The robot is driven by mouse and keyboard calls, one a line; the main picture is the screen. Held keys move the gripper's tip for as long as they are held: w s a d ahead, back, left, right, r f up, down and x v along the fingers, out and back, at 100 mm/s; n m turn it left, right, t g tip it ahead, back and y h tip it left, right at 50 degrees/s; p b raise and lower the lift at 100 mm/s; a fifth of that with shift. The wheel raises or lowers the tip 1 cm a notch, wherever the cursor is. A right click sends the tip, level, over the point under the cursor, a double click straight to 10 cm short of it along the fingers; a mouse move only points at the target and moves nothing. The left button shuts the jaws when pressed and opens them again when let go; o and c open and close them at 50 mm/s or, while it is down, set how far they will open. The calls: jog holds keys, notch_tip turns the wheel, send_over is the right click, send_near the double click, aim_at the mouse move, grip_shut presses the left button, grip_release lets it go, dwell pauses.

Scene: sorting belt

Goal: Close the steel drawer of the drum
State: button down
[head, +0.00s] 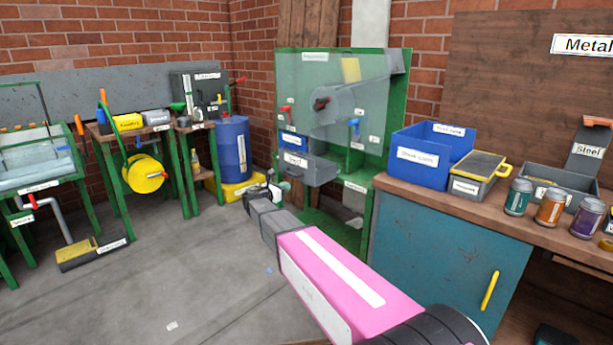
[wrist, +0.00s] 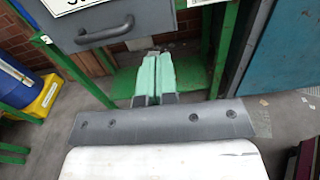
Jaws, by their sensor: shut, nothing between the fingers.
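The steel drawer (head: 318,172) is a grey box with a white "Steel" label, jutting out from the front of the green-framed drum machine (head: 375,110). In the wrist view, the grey drawer front (wrist: 152,15) with its dark bar handle fills the upper left. My gripper (wrist: 152,78) has mint-green fingers pressed together with nothing between them. It points toward the machine's green base, below and apart from the drawer front. In the head view my gripper (head: 280,188) is small and low left of the drawer; the arm hides part of the floor in front.
A blue drawer (head: 292,140) sits just above and behind the steel one. A blue barrel (head: 232,148) stands left on a yellow tray (head: 243,188). A teal cabinet (head: 440,255) under a wooden bench stands right. Open concrete floor (head: 170,260) lies to the left.

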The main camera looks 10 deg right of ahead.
send_near(310, 174)
jog(key=x, duration=0.7)
jog(key=shift+w+d+f, duration=0.15)
jog(key=shift+d, duration=0.05)
jog(key=x, duration=2.3)
jog(key=shift+w+d+r, duration=0.25)
jog(key=shift+r, duration=0.05)
jog(key=shift+d, duration=0.1)
